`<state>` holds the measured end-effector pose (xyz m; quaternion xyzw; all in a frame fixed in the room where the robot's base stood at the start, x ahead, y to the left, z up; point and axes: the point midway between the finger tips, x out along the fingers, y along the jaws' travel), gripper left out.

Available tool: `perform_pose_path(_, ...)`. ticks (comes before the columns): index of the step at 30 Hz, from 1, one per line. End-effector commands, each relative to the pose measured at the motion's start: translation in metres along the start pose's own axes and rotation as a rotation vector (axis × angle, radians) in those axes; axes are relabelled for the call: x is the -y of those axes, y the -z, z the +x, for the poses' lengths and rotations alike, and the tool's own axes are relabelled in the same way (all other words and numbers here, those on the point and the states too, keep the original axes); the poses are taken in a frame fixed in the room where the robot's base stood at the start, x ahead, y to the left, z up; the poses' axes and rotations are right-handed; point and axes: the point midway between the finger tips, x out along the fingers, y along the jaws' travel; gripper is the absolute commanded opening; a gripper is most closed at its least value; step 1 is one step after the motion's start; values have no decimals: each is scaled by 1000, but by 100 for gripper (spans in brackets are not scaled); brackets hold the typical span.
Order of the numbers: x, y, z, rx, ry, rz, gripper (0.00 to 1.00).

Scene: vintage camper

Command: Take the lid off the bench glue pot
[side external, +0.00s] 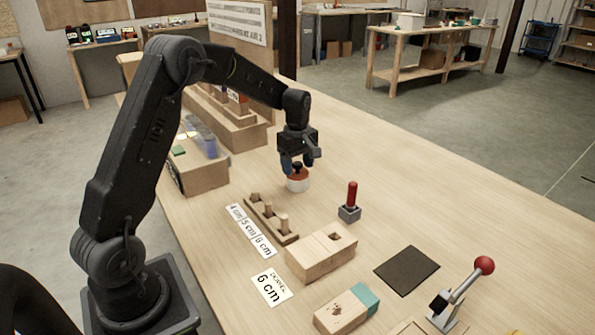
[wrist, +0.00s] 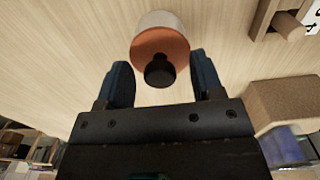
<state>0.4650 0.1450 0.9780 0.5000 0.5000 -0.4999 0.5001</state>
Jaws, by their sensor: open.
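The glue pot (side external: 298,184) is a small white pot standing on the wooden bench. Its lid (side external: 297,175) is orange-brown with a black knob, and it sits on the pot. In the wrist view the lid (wrist: 160,48) and its black knob (wrist: 159,71) show ahead of the fingers, with the pale pot (wrist: 160,19) behind. My gripper (side external: 300,162) is over the pot with its fingers pointing down. In the wrist view my gripper (wrist: 163,80) is open, with one blue finger on each side of the knob. I see a gap between the knob and each finger.
A wooden dowel rack (side external: 268,217), a drilled wood block (side external: 320,255) and a red-handled tool in a grey base (side external: 350,203) stand nearer the camera. A box with coloured items (side external: 197,168) is left of the pot. The bench right of the pot is clear.

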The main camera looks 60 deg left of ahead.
Motion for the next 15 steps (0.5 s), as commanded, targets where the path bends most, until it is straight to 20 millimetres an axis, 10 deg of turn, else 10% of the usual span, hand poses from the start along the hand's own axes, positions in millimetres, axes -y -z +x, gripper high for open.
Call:
perform_pose_path(9, 0, 0, 5, 0, 0, 0, 60)
perform_pose_path(15, 0, 0, 5, 0, 0, 0, 41)
